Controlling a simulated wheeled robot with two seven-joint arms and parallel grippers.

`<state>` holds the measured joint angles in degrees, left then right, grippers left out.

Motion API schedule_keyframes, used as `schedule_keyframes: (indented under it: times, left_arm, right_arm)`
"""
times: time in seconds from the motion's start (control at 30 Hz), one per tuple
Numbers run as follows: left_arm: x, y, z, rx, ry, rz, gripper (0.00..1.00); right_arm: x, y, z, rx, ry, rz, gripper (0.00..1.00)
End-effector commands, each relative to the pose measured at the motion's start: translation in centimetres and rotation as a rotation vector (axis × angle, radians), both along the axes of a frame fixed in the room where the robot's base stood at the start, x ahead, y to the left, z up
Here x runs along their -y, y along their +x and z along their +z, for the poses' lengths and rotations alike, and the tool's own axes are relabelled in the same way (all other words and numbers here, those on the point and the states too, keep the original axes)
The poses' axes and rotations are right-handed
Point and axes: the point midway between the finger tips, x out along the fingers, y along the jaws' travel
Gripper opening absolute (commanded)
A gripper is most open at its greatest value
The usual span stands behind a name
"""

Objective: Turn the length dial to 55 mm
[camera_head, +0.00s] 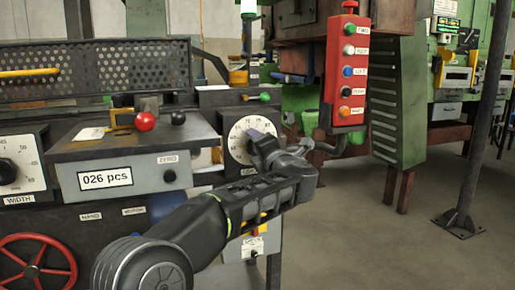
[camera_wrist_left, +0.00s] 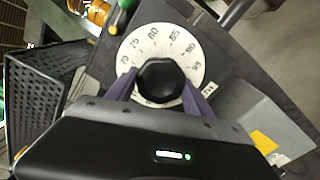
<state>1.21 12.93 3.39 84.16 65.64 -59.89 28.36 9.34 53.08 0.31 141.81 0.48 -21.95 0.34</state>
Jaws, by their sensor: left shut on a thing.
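The length dial (camera_head: 238,146) is a round white face on the front of the machine, partly hidden by my gripper in the head view. In the left wrist view the dial face (camera_wrist_left: 153,39) shows numbers from 70 to 95 around its upper part. Its black knob (camera_wrist_left: 160,80) sits at the centre. My left gripper (camera_head: 262,143) is at the dial, and its purple fingers (camera_wrist_left: 160,95) are shut on the knob from both sides. The knob's pointer and the lower numbers are hidden, so I cannot tell the setting. My right gripper is not in view.
A width dial (camera_head: 10,172) is at the far left, above a red handwheel (camera_head: 36,262). A counter box (camera_head: 125,179) reads 026 pcs, with red (camera_head: 145,121) and black (camera_head: 178,118) balls above. A red button box (camera_head: 346,70) hangs right of my gripper. Open floor lies right.

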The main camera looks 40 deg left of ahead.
Motion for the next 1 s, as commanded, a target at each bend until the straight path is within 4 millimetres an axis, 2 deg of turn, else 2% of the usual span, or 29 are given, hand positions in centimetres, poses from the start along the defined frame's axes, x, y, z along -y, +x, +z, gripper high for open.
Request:
schedule_keyframes:
  times: [0.13, 0.17, 0.4, 0.77, 1.0]
  left_arm:
    - [0.0, 0.0, -0.2, -0.004, -0.002, -0.001, 0.20]
    - [0.0, 0.0, -0.2, -0.004, -0.002, -0.001, 0.61]
    - [0.0, 0.0, -0.1, -0.003, -0.001, 0.000, 0.81]
    - [0.3, -0.2, 0.0, -0.002, 0.000, 0.000, 0.82]
    - [2.9, -2.0, 0.1, -0.002, 0.000, -0.003, 0.82]
  right_arm:
    - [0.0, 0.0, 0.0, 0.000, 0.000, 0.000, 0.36]
    - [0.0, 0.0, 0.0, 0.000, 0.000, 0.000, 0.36]
    - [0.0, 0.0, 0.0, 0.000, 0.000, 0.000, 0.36]
    - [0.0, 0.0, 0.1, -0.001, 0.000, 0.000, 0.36]
    - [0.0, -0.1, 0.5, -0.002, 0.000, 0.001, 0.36]
